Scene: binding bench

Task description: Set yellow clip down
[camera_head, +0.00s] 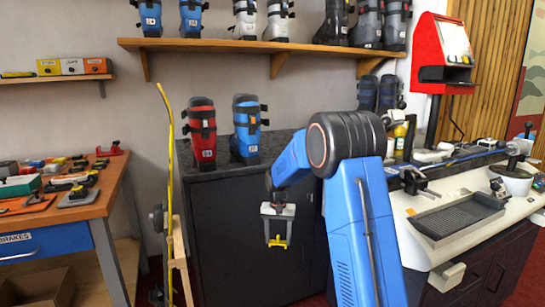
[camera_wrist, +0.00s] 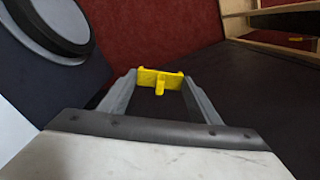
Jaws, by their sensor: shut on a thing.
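The yellow clip (camera_head: 277,241) is small and bright, and hangs at the lower end of my gripper (camera_head: 277,226). My gripper is shut on it, with the clip between the two grey fingers. In the wrist view the yellow clip (camera_wrist: 160,80) spans the gap between the fingertips of my gripper (camera_wrist: 158,84). The clip is in the air in front of the dark cabinet (camera_head: 230,230). No surface touches it from below in the head view.
The white bench (camera_head: 435,265) with a dark grooved tray (camera_head: 490,207) stands at right. An orange-topped workbench (camera_head: 85,215) with tools is at left. A yellow ski (camera_head: 171,170) stands upright between it and the cabinet. Red and blue boots (camera_head: 201,130) stand on the cabinet top.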

